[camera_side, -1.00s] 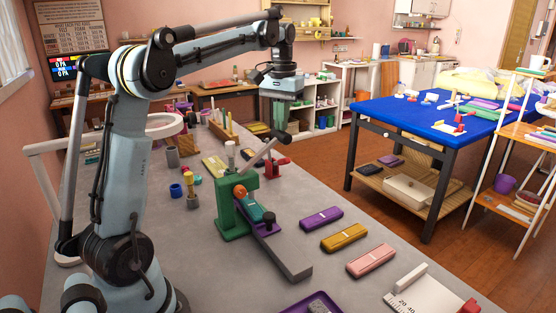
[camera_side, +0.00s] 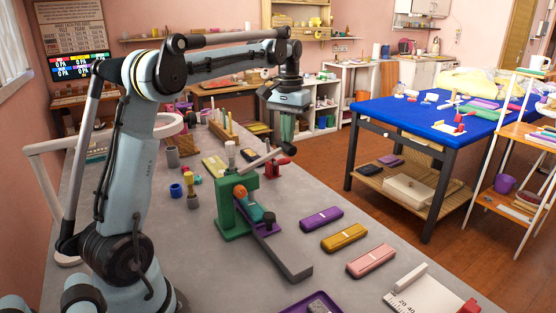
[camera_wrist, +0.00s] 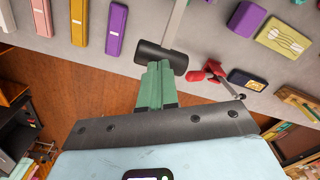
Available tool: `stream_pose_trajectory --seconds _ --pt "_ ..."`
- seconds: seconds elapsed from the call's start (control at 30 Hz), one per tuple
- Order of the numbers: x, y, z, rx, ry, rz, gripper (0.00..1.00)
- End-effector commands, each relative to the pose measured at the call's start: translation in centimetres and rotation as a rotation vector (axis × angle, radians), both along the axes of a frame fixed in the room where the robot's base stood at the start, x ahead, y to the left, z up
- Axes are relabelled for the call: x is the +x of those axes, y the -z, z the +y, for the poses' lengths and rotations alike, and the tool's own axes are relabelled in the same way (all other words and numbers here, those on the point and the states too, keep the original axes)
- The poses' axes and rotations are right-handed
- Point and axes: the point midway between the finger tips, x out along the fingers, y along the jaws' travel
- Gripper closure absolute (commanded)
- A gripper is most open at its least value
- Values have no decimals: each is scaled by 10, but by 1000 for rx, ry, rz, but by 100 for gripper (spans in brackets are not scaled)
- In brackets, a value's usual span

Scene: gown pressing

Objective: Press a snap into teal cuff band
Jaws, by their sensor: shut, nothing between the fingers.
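The green press (camera_side: 232,210) stands on the grey bench. Its lever slants up to the right and ends in a black grip (camera_side: 288,149). A teal piece (camera_side: 255,211) sits at the press under an orange-red part (camera_side: 240,192); I cannot tell its exact seating. My gripper (camera_side: 286,139) is shut and empty, pointing down at the lever's grip. In the wrist view, its green fingers (camera_wrist: 158,66) overlap the black grip (camera_wrist: 172,56) and appear to touch it. The grey lever (camera_wrist: 179,22) runs away from it.
Purple (camera_side: 321,218), mustard (camera_side: 344,238) and pink (camera_side: 371,260) bars lie right of the press. A red clamp-like tool (camera_side: 278,168) stands close behind the lever. A purple tray (camera_side: 312,305) and a white ruled board (camera_side: 425,297) are at the front.

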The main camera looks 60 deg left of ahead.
Motion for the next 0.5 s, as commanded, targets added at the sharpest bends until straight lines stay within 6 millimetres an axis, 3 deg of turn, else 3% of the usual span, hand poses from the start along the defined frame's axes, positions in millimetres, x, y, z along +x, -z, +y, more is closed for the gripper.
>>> stream_pose_trajectory --seconds 0.5 --pt "4 9 0 0 0 -1 100"
